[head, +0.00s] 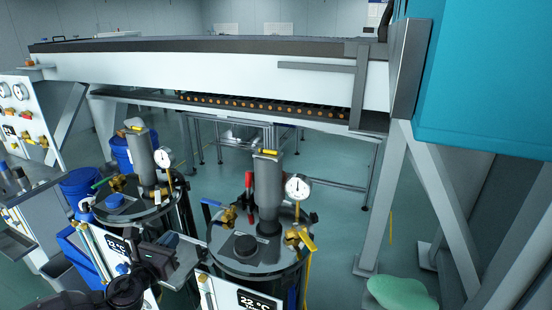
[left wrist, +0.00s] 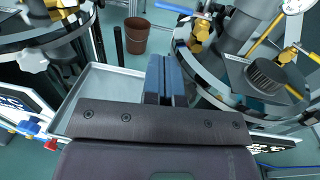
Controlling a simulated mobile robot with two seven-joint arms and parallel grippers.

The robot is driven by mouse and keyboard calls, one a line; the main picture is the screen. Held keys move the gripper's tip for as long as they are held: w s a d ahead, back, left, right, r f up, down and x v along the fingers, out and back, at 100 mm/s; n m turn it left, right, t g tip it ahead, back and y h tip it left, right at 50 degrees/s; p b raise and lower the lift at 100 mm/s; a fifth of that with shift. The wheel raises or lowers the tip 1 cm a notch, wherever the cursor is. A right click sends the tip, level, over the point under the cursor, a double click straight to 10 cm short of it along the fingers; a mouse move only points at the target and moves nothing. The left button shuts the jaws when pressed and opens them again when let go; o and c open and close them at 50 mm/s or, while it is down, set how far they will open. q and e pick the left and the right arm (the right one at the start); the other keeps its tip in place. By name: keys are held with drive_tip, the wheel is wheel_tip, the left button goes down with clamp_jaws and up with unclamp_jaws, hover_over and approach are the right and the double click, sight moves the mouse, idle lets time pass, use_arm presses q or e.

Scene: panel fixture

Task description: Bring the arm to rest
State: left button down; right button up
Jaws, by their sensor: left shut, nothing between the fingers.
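My left gripper (head: 170,241) is low in the head view, left of centre, between two dark round pressure vessels. In the left wrist view its two blue-grey fingers (left wrist: 165,80) lie together, shut with nothing between them. Below the fingers there is a grey tray (left wrist: 95,90). The near vessel (head: 258,255), with a gauge (head: 298,187) and a blue-handled valve (head: 226,213), stands to the gripper's right. The other vessel (head: 135,203) stands to its left and farther back. My right gripper is not in view.
Panels with digital displays (head: 258,302) stand at the front. A wall panel with gauges (head: 22,112) is at the far left, near blue buckets (head: 82,185). A large white-framed bench (head: 230,75) spans the back. A green puddle-like patch (head: 402,293) lies on the floor at right.

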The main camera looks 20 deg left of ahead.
use_arm(q)
drive_tip(key=s+d+f+n+g, duration=0.3)
drive_tip(key=s+d+f+n, duration=0.4)
drive_tip(key=n, duration=1)
drive_tip(key=s+d+f+n+g, duration=0.3)
drive_tip(key=s+d+f+n, duration=0.5)
drive_tip(key=n, duration=0.9)
drive_tip(key=s+f, duration=0.3)
drive_tip(key=s, duration=0.2)
drive_tip(key=shift+s+f+g+h, duration=0.2)
drive_tip(key=shift+s+g+h, duration=0.15)
drive_tip(key=shift+g+h, duration=0.05)
